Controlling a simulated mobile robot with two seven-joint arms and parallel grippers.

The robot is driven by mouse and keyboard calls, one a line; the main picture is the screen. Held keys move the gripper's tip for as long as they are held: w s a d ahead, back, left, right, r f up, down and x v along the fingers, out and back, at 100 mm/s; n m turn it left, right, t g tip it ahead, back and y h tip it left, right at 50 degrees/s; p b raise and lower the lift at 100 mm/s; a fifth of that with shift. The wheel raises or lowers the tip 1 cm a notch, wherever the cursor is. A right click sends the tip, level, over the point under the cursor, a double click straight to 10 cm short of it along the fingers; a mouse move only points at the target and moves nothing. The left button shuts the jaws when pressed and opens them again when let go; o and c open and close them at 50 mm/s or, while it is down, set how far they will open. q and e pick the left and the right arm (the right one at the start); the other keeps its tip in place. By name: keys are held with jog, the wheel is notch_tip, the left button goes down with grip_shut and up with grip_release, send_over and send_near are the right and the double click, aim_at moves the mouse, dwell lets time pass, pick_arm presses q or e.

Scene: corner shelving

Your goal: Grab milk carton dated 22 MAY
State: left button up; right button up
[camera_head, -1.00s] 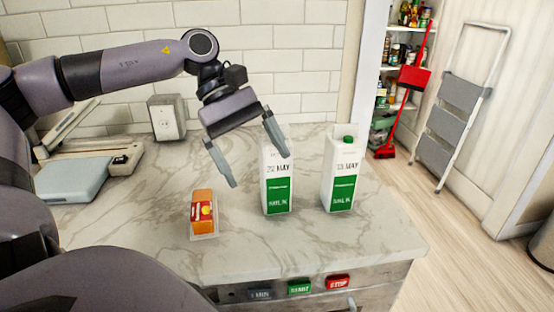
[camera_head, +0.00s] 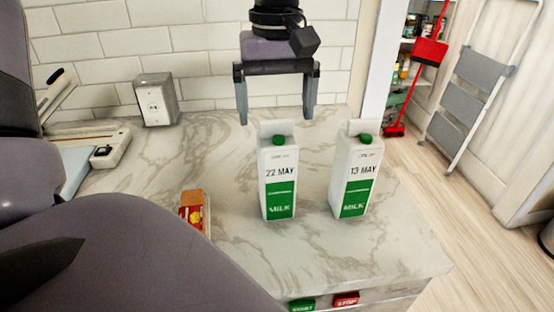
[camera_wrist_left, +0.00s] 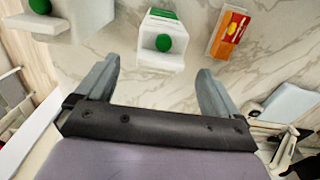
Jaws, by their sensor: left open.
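The milk carton dated 22 MAY (camera_head: 279,178) stands upright on the marble counter, white with a green lower label and green cap. It also shows from above in the left wrist view (camera_wrist_left: 160,50), ahead of the fingers. The carton dated 13 MAY (camera_head: 354,176) stands upright to its right; its top is in the left wrist view (camera_wrist_left: 75,15). My left gripper (camera_head: 277,112) is open and empty, fingers pointing down, above and behind the 22 MAY carton. In the left wrist view the two fingers (camera_wrist_left: 155,80) are wide apart and touch neither carton. My right gripper is not in view.
An orange box (camera_head: 192,208) stands left of the cartons, partly hidden by my arm. Coloured buttons (camera_head: 345,299) sit on the counter's front edge. Counter behind the cartons is clear.

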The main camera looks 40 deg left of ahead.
aim_at(277, 120)
pick_arm(q)
jog(key=f, duration=0.3)
jog(key=shift+s+d+f, duration=0.25)
jog(key=shift+d+f, duration=0.05)
jog(key=shift+f, duration=0.65)
jog(key=shift+w+r, duration=0.1)
grip_shut()
